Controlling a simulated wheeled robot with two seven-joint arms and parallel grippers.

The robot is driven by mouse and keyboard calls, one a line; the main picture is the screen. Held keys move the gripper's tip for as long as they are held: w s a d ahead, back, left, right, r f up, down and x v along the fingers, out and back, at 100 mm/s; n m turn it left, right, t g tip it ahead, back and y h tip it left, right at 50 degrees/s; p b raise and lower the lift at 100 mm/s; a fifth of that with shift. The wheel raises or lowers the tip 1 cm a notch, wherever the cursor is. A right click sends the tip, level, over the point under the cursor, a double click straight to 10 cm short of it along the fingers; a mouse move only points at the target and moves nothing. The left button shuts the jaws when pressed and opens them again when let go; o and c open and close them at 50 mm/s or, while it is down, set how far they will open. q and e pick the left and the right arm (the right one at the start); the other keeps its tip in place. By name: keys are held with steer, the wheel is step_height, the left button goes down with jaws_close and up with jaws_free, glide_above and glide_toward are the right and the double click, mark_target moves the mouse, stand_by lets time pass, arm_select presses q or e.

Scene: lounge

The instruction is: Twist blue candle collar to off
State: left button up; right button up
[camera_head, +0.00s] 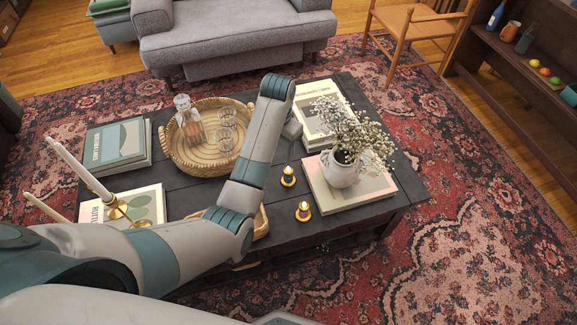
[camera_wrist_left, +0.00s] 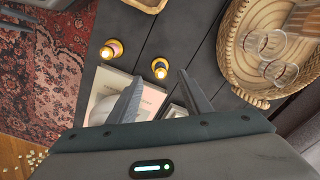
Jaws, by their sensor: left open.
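Two small gold candles stand upright on the dark coffee table (camera_head: 270,228). The rear candle (camera_head: 288,177) has a bluish band; the front candle (camera_head: 303,212) has a darker, purplish one. Collar colours are too small to be sure of. In the left wrist view both tops glow: the rear candle (camera_wrist_left: 160,68) shows just beyond the gap between my fingertips, and the front candle (camera_wrist_left: 111,50) is left of it. My left gripper (camera_wrist_left: 160,78) is open and empty, apart from both candles. In the head view the left gripper (camera_head: 292,129) is partly hidden behind my forearm. My right gripper is out of view.
A white flower vase (camera_head: 342,168) stands on a book (camera_head: 375,190) right of the candles. A wicker tray (camera_head: 165,150) with a decanter (camera_head: 188,122) and glasses is at left. A wooden tray (camera_wrist_left: 145,4) and brass candlestick (camera_head: 113,206) are nearby.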

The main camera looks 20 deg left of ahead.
arm_select(q)
steer(key=w+d+r, duration=0.1)
steer(key=w+r, duration=0.3)
steer(key=shift+d+r+m, duration=0.15)
steer(key=shift+d+m, duration=0.05)
steer(key=shift+m, duration=0.1)
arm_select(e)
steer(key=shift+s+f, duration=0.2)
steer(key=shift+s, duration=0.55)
